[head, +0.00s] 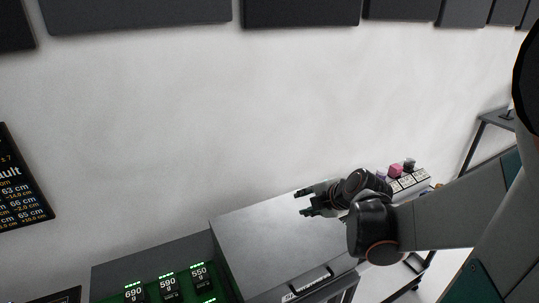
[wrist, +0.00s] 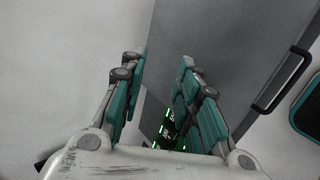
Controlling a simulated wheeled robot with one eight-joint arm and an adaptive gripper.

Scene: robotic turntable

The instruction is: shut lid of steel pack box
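A smooth grey steel panel with a dark bar handle fills the lower middle of the head view (head: 265,240). It looks like the lid or top of the steel pack box; I cannot tell how far it is open. The handle (head: 311,281) lies along its near edge, beside a small label. In the wrist view the grey panel (wrist: 220,45) slants behind my fingers, with the handle (wrist: 283,80) to their right. My gripper (head: 303,201) is open and empty, over the panel's far right part in the head view. Its two teal-padded fingers (wrist: 157,90) stand apart; contact with the panel is unclear.
Left of the panel is a green-lit bay with dark blocks marked 690 g (head: 134,293), 590 g and 550 g. A white rack (head: 410,183) with small coloured items stands right of my gripper. A dark sign (head: 20,185) hangs on the pale wall behind.

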